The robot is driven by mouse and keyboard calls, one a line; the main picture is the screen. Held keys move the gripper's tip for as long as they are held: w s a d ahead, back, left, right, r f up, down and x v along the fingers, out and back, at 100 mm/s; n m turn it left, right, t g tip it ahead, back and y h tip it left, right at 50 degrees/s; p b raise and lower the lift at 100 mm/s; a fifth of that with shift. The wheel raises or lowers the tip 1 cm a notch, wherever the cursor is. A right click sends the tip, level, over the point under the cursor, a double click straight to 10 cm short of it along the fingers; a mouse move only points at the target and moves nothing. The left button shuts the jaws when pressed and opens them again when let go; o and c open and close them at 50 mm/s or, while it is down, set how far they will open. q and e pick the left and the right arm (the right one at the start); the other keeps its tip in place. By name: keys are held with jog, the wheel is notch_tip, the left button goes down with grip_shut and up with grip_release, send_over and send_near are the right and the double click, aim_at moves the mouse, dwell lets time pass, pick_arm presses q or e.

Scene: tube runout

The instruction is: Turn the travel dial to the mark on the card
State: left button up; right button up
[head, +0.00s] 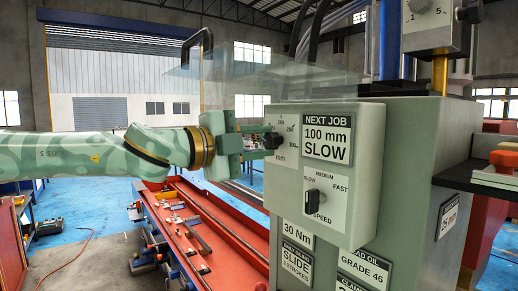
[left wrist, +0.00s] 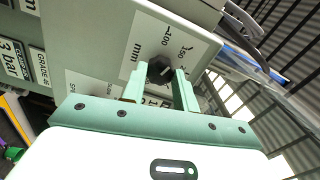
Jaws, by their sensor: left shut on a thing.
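The travel dial (head: 273,140) is a black knob on the left part of the grey control box, over a white scale marked in mm. My left gripper (head: 264,141) comes in from the left and is shut on the dial. In the left wrist view the dial (left wrist: 160,69) sits between the tips of my two green fingers, below a 100 mark. Where its pointer stands I cannot tell. The card (head: 327,137) right of the dial reads NEXT JOB, 100 mm, SLOW. My right gripper is not in view.
A black speed switch (head: 314,197) with SLOW, MEDIUM and FAST marks sits below the card. A clear panel (head: 250,85) rises behind my left gripper. A red machine bed (head: 200,225) with loose parts lies below my arm.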

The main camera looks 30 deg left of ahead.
pick_arm(q)
jog(key=n, duration=0.4)
jog(key=shift+f+b, duration=0.2)
jog(key=shift+b, duration=0.15)
jog(key=o, duration=0.8)
jog(key=shift+r+n, duration=0.15)
jog(key=shift+n, duration=0.55)
jog(key=shift+o, duration=0.2)
jog(key=s+p, duration=0.1)
jog(key=s+a+p, duration=0.1)
jog(key=p, duration=0.1)
jog(key=shift+s+a+r+p, duration=0.1)
jog(key=shift+s+r+p, duration=0.2)
jog(key=shift+r, duration=0.1)
jog(key=s, duration=0.2)
jog(key=s+a, duration=0.1)
jog(key=shift+f, duration=0.4)
jog(key=shift+a, duration=0.1)
